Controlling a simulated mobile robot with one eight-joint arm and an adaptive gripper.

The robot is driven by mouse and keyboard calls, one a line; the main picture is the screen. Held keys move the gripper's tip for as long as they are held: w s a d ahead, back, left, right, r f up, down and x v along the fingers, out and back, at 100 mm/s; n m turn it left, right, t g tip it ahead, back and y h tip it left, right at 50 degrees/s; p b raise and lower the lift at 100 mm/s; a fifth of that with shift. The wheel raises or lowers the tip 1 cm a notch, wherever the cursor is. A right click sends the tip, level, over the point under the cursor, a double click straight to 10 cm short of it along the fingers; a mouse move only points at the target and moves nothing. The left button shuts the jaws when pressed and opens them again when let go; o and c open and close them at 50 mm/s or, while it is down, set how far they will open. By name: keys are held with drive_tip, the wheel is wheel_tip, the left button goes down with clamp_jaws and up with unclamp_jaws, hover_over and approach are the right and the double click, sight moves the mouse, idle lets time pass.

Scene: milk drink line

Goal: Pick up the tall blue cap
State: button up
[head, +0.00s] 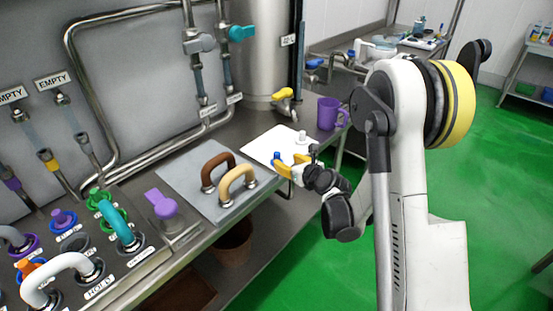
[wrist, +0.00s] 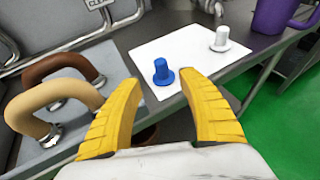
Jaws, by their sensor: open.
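The tall blue cap (wrist: 162,72) stands upright with its wide rim down on a white mat (wrist: 185,43), near the mat's front edge. It also shows in the head view (head: 277,157), small and just behind my gripper. My gripper (wrist: 160,82) has yellow fingers spread apart with nothing between them. In the wrist view the cap appears beyond the fingertips, between them and apart from both. In the head view my gripper (head: 289,163) is at the front edge of the mat (head: 262,147). A white cap (wrist: 220,40) stands on the mat to the right of the blue one.
A purple mug (head: 328,113) stands right of the mat. A brown handle (head: 216,168) and a tan handle (head: 238,183) stand on a grey mat (head: 182,172) at left. A yellow-handled tap (head: 283,94) is behind. The counter's front edge lies close below my gripper.

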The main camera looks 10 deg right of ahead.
sight(279, 155)
drive_tip(key=b+x, duration=0.3)
drive_tip(key=x, duration=0.6)
drive_tip(key=shift+w+r, duration=0.1)
drive_tip(key=shift+w, duration=0.05)
clamp_jaws()
